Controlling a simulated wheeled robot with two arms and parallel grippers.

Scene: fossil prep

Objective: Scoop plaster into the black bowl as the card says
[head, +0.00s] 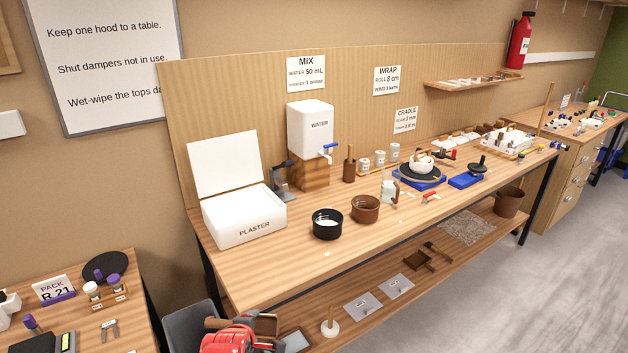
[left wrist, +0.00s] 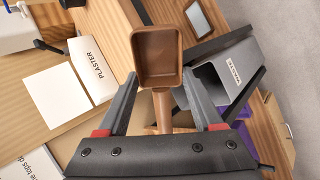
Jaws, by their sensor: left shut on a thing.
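My left gripper (head: 240,338) is low at the bottom of the head view, in front of the bench and away from the bowl. In the left wrist view it is shut on the handle of a brown scoop (left wrist: 158,52), whose square cup looks empty. The black bowl (head: 328,231) stands on the bench with something white inside. Left of it is the white plaster box (head: 245,222), its lid (head: 222,162) raised; its inside is hidden. The MIX card (head: 305,72) on the back board reads water 50 mL, with a smaller, blurred line below. My right gripper is out of view.
A brown bowl (head: 365,209) stands just right of the black one. Behind is a white water tank (head: 310,130) with a blue tap on a wooden block. A grey bin (head: 187,325) is near my left gripper. A lower shelf (head: 385,330) sits under the bench.

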